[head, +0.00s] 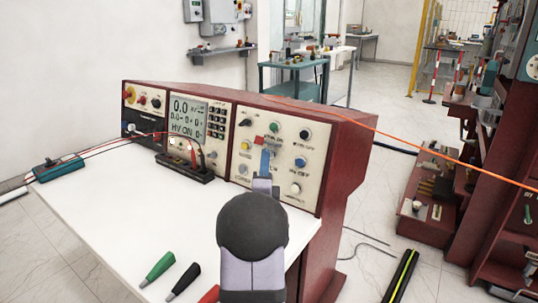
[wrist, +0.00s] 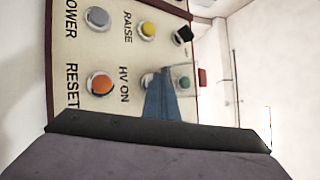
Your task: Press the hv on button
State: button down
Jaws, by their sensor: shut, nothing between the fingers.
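In the head view the gripper (head: 265,156) is in front of the right section of the control panel (head: 312,150). The fingertips overlap the HV ON button's edge in the wrist view. I cannot tell whether they touch it. The display (head: 184,121) shows "HV ON" among its lines.
An orange button (wrist: 99,83) labelled RESET, a yellow button (wrist: 148,30) labelled RAISE and a grey button (wrist: 97,18) surround it. A green button (wrist: 184,83) sits beyond the fingers. The white desk (head: 120,215) holds a black terminal strip (head: 185,168) and several coloured plugs.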

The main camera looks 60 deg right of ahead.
jog(key=shift+a, duration=0.15)
jog(key=shift+a+r, duration=0.15)
jog(key=shift+a, duration=0.5)
jog(key=shift+a, duration=0.1)
jog(key=shift+a+r+b, duration=0.1)
jog(key=shift+a+r, duration=0.1)
jog(key=shift+a, duration=0.6)
jog(key=shift+a+r+b, duration=0.1)
jog(key=shift+a+r, duration=0.1)
jog(key=shift+a, duration=0.55)
jog(key=shift+a+r+b, duration=0.1)
jog(key=shift+a+r, duration=0.1)
jog(key=shift+a, duration=0.6)
